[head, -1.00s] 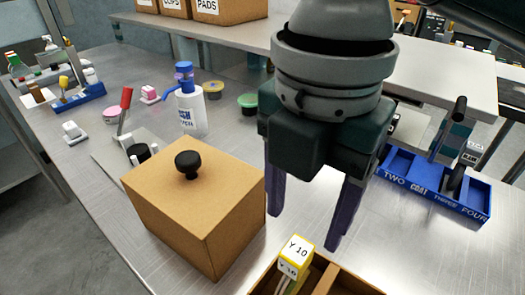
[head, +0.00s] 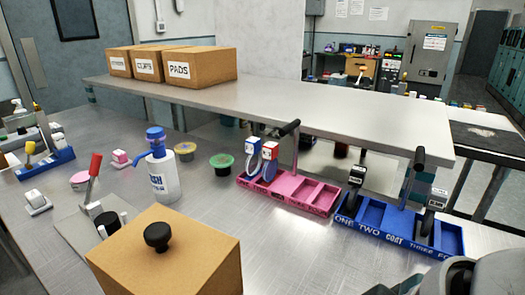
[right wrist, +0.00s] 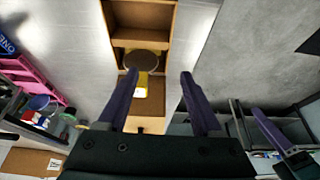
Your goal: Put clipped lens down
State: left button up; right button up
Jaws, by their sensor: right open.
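In the right wrist view my right gripper (right wrist: 159,75) is open, its two purple fingers apart. A yellow clip (right wrist: 147,86) shows between the fingers, and a dark round disc, seemingly its lens (right wrist: 142,61), is just beyond it. Both are in or over a wooden compartment tray (right wrist: 166,30); I cannot tell whether the fingers touch them. One purple finger at the right, seemingly of my left gripper (right wrist: 270,130), shows there; its opening is unclear. In the head view neither gripper's fingers show.
A pink tray (head: 285,203) holds two upright clipped discs with red-and-white and blue-and-white heads. A blue tray (head: 385,235) holds dark upright discs. A cardboard box with a black knob (head: 165,265), a blue-topped pump bottle (head: 162,180) and two small tubs stand nearby. Labelled cartons (head: 200,65) are behind.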

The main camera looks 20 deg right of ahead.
jog(key=s+d+f+m+h, duration=0.1)
jog(key=s+d+m+h, duration=0.1)
jog(key=s+d+m, duration=0.3)
jog(key=d, duration=0.3)
jog(key=shift+f+m+h, duration=0.2)
jog(key=shift+m+h, duration=0.2)
